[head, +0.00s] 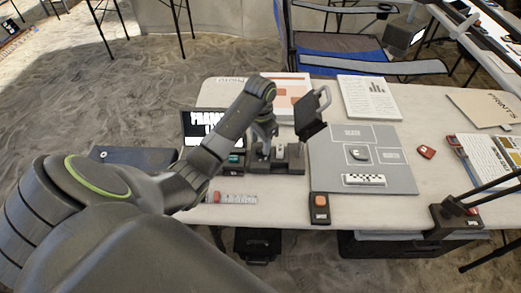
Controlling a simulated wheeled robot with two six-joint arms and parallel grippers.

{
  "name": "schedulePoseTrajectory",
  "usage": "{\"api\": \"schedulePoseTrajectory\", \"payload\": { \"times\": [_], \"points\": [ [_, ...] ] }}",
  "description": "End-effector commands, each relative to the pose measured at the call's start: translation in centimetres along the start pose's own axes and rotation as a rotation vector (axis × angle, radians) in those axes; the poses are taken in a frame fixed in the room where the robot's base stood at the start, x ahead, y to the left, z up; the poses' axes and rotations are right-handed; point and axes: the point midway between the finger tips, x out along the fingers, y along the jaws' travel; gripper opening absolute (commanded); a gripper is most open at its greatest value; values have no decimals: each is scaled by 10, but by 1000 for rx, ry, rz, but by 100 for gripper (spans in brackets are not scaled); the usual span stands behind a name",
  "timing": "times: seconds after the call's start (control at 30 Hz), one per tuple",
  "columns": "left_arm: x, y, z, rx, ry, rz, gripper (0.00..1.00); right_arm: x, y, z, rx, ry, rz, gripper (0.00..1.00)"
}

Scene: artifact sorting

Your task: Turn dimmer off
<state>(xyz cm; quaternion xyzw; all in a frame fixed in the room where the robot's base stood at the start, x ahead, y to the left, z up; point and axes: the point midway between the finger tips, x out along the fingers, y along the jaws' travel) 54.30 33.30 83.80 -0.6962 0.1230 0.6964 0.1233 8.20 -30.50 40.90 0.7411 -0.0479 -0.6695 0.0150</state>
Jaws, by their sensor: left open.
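My left arm comes in from the left, and its gripper (264,145) points down at the back left of the white table. It is open, in front of or over a dark device (289,160) with a pale part in its middle. I cannot tell whether the fingers touch it. A dark box with a teal top (236,160) sits just left of it. A dark box with an orange button or knob (320,207) stands at the table's front edge. No control is clearly readable as the dimmer. My right gripper is not in view.
A black tilted panel with a handle (311,113) rises right of the gripper. A grey sorting board (403,178) holds a dark piece and a checkered scale strip. A dark lamp base (447,216) with thin arms stands at the right. Papers lie behind; a blue chair (345,68) stands beyond.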

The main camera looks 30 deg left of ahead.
Motion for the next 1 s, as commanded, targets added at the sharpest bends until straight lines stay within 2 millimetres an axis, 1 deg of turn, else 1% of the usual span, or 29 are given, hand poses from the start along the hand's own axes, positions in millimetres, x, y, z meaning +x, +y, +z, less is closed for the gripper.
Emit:
{"api": "schedulePoseTrajectory", "payload": {
  "times": [0.03, 0.1, 0.2, 0.53, 0.87, 0.9, 1.0],
  "points": [
    [7, 1, 0, -1, -1, 2, 47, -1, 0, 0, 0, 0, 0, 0],
    [14, 1, 0, -1, -1, 2, 47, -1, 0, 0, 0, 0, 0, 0],
    [21, 0, 0, 0, -1, 1, 47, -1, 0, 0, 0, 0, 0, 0],
    [23, 0, 0, 0, 0, 0, 47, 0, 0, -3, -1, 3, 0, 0],
    [23, 0, 0, 0, 0, 0, 3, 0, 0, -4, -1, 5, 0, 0],
    [23, 0, 0, 0, 0, 0, 2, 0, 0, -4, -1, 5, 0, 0],
    [22, 0, 0, -4, 0, 0, 2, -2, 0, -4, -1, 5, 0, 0]
  ]
}}
